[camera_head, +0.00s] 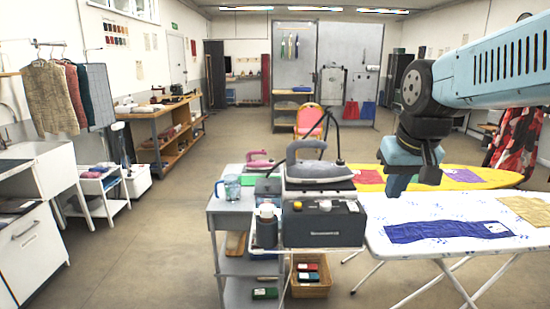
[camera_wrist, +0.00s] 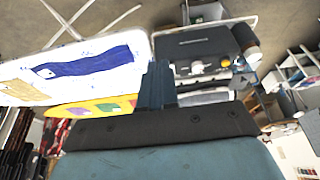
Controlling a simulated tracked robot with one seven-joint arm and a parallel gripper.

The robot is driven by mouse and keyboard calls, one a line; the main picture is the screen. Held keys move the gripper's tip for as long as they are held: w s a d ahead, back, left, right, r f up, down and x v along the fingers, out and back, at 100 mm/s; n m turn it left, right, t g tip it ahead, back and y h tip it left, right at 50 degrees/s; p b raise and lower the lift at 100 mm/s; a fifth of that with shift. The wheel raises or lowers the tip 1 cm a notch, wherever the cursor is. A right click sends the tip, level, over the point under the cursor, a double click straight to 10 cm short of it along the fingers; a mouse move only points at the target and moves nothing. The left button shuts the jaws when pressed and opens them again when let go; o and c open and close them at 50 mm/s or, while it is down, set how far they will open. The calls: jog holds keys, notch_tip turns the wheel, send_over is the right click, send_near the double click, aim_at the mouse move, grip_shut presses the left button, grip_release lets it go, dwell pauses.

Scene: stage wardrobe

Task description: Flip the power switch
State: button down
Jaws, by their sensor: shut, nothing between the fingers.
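A dark steam station (camera_head: 323,230) stands on a grey trolley (camera_head: 224,205), with a grey iron (camera_head: 318,170) resting on top. A yellow knob (camera_head: 297,206) and a pale round control (camera_head: 325,205) sit on its upper front; I cannot tell which part is the power switch. My gripper (camera_head: 394,188) is shut and empty, pointing down to the right of the station, apart from it and over the ironing board side. In the wrist view the shut fingers (camera_wrist: 156,85) lie beside the station (camera_wrist: 205,45), whose pale controls (camera_wrist: 197,68) show there.
A white ironing board (camera_head: 400,218) with a blue cloth (camera_head: 446,231) stands at right, a yellow board (camera_head: 465,176) behind it. A dark bottle (camera_head: 266,228) and a blue mug (camera_head: 229,187) stand left of the station. A basket (camera_head: 311,285) is below. Open floor lies left.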

jog(key=s+f+t, duration=0.1)
jog(key=s, duration=0.6)
jog(key=shift+f, duration=0.25)
jog(key=r+n+g, duration=0.2)
jog(key=n+g, duration=0.3)
jog(key=n, duration=1.3)
send_over(353, 208)
jog(key=shift+f, duration=0.1)
jog(key=shift+f, duration=0.1)
notch_tip(353, 208, down, 14)
jog(key=shift+r, duration=0.1)
